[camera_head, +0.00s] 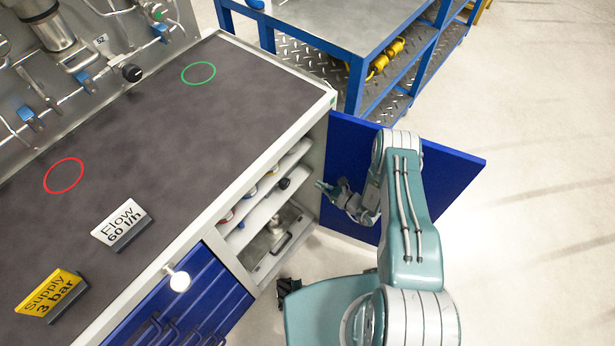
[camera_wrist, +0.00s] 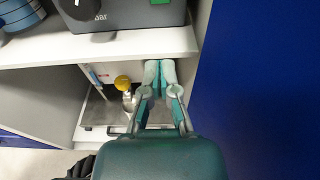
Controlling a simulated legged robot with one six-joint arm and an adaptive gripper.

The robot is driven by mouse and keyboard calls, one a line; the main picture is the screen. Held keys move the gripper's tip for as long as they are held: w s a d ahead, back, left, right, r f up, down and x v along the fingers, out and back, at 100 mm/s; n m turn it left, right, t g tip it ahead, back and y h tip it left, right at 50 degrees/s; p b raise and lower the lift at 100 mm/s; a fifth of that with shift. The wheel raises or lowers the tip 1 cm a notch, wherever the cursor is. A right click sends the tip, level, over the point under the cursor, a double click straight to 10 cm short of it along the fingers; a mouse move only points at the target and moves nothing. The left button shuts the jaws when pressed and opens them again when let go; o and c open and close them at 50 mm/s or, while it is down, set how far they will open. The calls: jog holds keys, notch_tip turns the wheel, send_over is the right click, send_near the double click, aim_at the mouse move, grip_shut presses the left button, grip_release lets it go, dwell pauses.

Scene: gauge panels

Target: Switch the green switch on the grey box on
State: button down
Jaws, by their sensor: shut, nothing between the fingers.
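A dark grey box (camera_wrist: 120,18) stands on a shelf at the top of the wrist view, with "bar" lettering on its front. A green part (camera_wrist: 160,2), which looks like the switch, is cut off by the top edge, so I cannot tell its position. My gripper (camera_wrist: 160,66) is shut and empty, below the box and apart from it, near the shelf's front edge. In the head view, my gripper (camera_head: 322,187) is by the cabinet opening, in front of the open blue door. I cannot make out the grey box there.
The white shelf (camera_wrist: 100,46) lies between gripper and box. Below it is a compartment with a yellow-topped fitting (camera_wrist: 123,83). The open blue door (camera_head: 450,170) stands close on the right. A blue-framed cart (camera_head: 355,85) is behind it. Floor to the right is clear.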

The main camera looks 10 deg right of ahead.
jog(key=s+d, duration=0.3)
jog(key=shift+d+f, duration=0.15)
jog(key=shift+f, duration=0.15)
jog(key=shift+s, duration=0.15)
